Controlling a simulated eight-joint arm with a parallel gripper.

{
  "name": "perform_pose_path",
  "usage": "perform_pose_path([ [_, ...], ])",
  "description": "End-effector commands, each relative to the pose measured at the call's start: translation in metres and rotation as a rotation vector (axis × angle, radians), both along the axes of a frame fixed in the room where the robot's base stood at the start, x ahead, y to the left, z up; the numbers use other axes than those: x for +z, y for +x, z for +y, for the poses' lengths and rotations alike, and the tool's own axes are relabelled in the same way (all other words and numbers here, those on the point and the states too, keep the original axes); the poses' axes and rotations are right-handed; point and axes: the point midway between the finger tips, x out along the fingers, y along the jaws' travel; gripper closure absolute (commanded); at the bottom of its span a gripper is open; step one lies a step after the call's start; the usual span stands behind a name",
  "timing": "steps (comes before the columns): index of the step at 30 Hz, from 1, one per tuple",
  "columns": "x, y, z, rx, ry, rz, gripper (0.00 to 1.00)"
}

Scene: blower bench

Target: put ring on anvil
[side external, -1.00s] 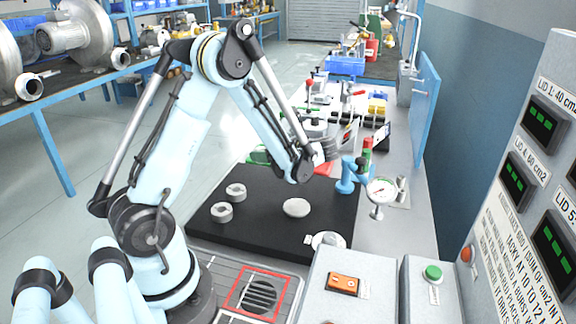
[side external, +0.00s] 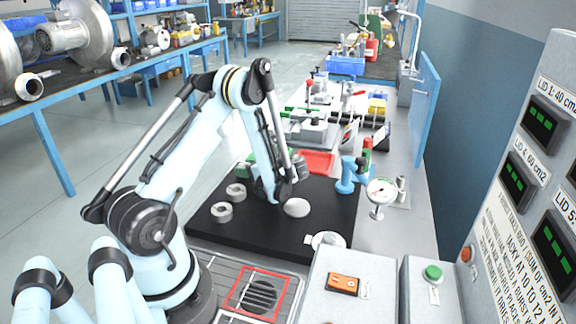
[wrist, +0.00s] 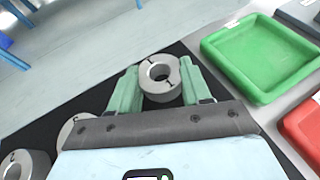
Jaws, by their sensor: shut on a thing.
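My gripper (wrist: 161,84) has green fingers closed on a grey ring (wrist: 160,68) with a round hole, seen in the wrist view. In the side view the held ring is hidden behind my arm. A pale round disc (side external: 296,208) sits on the mat close to my wrist. A light blue stand (side external: 346,180) is by the mat's right edge, beside a dial gauge (side external: 382,191). I cannot tell for certain which piece is the anvil.
A green tray (wrist: 262,58) and a red tray (side external: 316,162) lie beyond the mat. A round white piece (side external: 329,240) sits at the mat's near right edge. Control boxes (side external: 346,283) stand in front. The mat's near part is clear.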

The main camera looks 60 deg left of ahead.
Motion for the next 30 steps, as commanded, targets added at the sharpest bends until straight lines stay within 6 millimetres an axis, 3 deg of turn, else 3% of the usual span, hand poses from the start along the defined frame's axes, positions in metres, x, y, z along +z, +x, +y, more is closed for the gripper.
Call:
perform_pose_path([
  [11,-0.004,0.000,0.000,0.000,0.001,0.000,0.90],
  [12,-0.004,0.000,0.000,0.000,0.000,0.000,0.48],
  [16,-0.004,0.000,0.000,0.000,0.000,0.000,0.28],
  [26,-0.003,0.001,-0.002,-0.001,0.000,0.000,0.27],
  [30,0.002,0.006,-0.014,-0.004,0.000,0.000,0.27],
])
